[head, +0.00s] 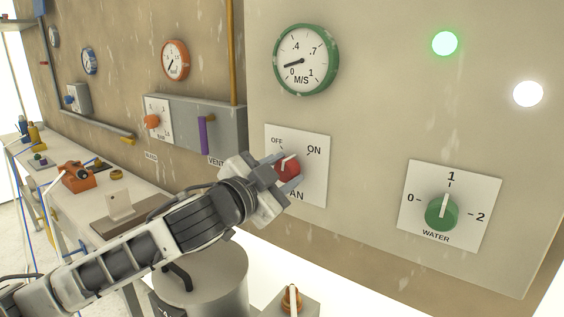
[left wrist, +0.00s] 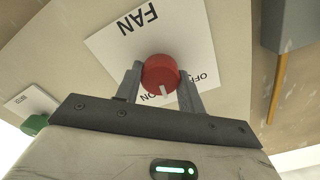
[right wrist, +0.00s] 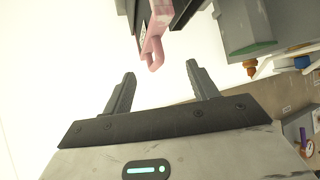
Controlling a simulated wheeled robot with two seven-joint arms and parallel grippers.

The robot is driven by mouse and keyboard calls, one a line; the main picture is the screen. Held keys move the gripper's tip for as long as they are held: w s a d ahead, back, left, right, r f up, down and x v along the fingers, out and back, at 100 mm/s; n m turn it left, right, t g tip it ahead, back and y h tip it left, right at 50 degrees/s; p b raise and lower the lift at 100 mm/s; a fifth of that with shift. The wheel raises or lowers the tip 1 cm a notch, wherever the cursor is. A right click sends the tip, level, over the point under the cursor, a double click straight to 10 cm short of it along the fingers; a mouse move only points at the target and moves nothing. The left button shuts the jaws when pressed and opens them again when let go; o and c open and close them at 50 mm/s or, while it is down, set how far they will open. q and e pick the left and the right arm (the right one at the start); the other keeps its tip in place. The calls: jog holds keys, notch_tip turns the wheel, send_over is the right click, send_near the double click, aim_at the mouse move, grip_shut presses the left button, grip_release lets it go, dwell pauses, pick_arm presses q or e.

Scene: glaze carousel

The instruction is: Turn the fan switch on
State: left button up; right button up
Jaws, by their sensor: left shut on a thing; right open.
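The fan switch is a red round knob (head: 288,168) with a white pointer, on a white plate (head: 313,180) marked OFF and ON. My left gripper (head: 280,174) is shut on the knob, one finger on each side. In the left wrist view the red knob (left wrist: 160,73) sits between the fingertips (left wrist: 161,80). Its pointer lies between the two labels, nearer ON; the exact angle is hard to read. The green-rimmed M/S gauge (head: 305,60) above has its needle near 0. My right gripper (right wrist: 161,82) is open and empty, away from the panel.
A green WATER knob (head: 441,212) points to 1. A green lamp (head: 445,43) and a white lamp (head: 528,94) are lit. A grey box with a purple lever (head: 204,135) is left of the fan plate. A pink hook (right wrist: 152,45) hangs beyond my right fingers.

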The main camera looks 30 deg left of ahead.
pick_arm(q)
jog(key=m+p, duration=0.2)
jog(key=m, duration=0.2)
jog(key=shift+r, duration=0.1)
jog(key=shift+m+p, duration=0.8)
jog(key=shift+m, duration=0.7)
pick_arm(e)
jog(key=shift+d+r, duration=0.25)
jog(key=shift+r, duration=0.7)
pick_arm(q)
jog(key=shift+m, duration=0.3)
pick_arm(e)
jog(key=shift+s+d+f, duration=0.1)
jog(key=shift+f, duration=0.05)
pick_arm(q)
jog(key=o, duration=1)
jog(key=shift+c, duration=0.2)
